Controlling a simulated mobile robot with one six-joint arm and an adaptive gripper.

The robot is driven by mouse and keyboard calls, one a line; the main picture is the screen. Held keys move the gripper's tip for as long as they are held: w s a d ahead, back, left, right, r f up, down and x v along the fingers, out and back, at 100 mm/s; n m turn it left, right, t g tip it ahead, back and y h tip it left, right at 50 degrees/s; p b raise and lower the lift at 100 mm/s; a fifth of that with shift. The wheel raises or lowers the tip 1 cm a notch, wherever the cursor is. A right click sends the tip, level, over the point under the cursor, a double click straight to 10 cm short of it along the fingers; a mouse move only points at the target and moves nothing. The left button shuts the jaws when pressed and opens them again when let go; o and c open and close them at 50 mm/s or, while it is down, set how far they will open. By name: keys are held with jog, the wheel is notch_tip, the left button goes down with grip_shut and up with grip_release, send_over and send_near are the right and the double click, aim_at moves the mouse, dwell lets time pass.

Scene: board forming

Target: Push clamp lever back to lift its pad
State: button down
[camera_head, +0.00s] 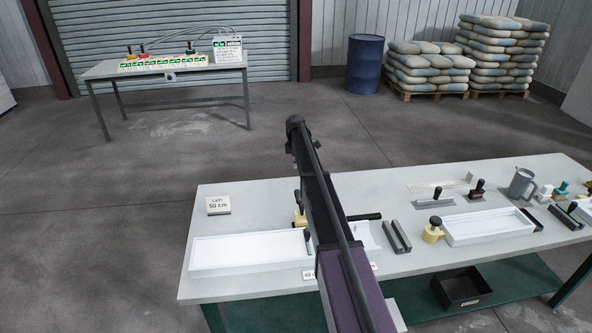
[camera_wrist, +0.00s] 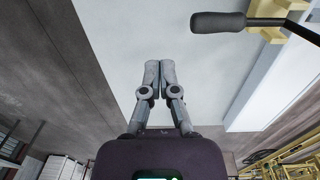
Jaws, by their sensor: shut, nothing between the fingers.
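The clamp lever shows in the wrist view as a dark rounded grip (camera_wrist: 218,22) on a thin rod, at the top right. Its yellow clamp body (camera_wrist: 271,32) is beside the white form (camera_wrist: 285,75). My gripper (camera_wrist: 160,68) is shut and empty, its fingertips together over the light table top, apart from the lever and below and left of it in the picture. In the head view a black handle (camera_head: 365,217) sticks out to the right of my arm, and a bit of yellow clamp (camera_head: 299,217) shows to its left. My arm hides the gripper and most of the clamp there.
The long white form (camera_head: 245,250) lies on the table's left part, near a "CAST 50 cm" card (camera_head: 218,205). Grey bars (camera_head: 397,236), a yellow weight (camera_head: 433,231) and another white form (camera_head: 490,226) stand to the right. The table's back left is mostly clear.

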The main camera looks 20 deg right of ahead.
jog(key=shift+w+d+r+p, duration=0.15)
jog(key=shift+w+r, duration=0.15)
jog(key=shift+w, duration=0.15)
jog(key=shift+w+r+p, duration=0.15)
jog(key=shift+w+r, duration=0.1)
jog(key=shift+w, duration=0.2)
jog(key=s+a+f+m+b, duration=0.1)
jog(key=s+a+m, duration=0.4)
jog(key=s, duration=1.1)
jog(key=s+a+f+m+b, duration=0.1)
jog(key=s+a+m, duration=0.4)
jog(key=s, duration=1.1)
jog(key=s+a+f+m+b, duration=0.1)
jog(key=s+a+m, duration=0.4)
jog(key=s, duration=1.2)
jog(key=shift+a+m, duration=0.35)
jog(key=shift+m, duration=0.25)
